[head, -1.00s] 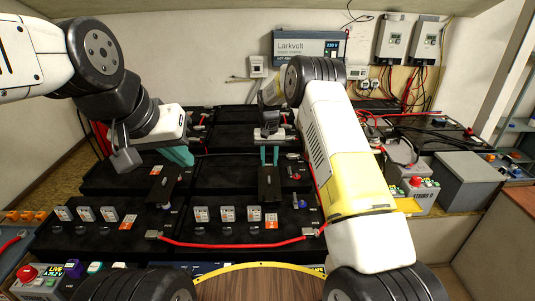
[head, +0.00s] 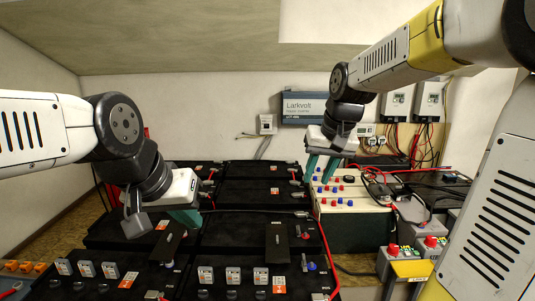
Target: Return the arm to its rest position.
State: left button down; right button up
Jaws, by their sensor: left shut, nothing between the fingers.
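My left arm comes in from the left. Its gripper (head: 186,217) points down over the black battery bank (head: 235,236), its teal fingers together with nothing visible between them. My right arm comes in from the upper right. Its gripper (head: 321,168) hangs over the back-left part of a box with a pale top and rows of red and blue terminals (head: 350,206). Its teal fingers are apart and nothing shows between them. I cannot tell whether the fingertips touch the box.
A Larkvolt unit (head: 303,106) and two grey wall boxes (head: 396,103) with red cables hang on the back wall. A box with red buttons (head: 396,256) stands at the right. A red cable (head: 325,250) runs along the batteries. The space above the batteries is mostly clear.

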jog(key=s+d+t, duration=0.1)
jog(key=s+t, duration=0.1)
jog(key=s, duration=1.5)
jog(key=shift+s+d+f, duration=0.3)
jog(key=shift+f, duration=0.05)
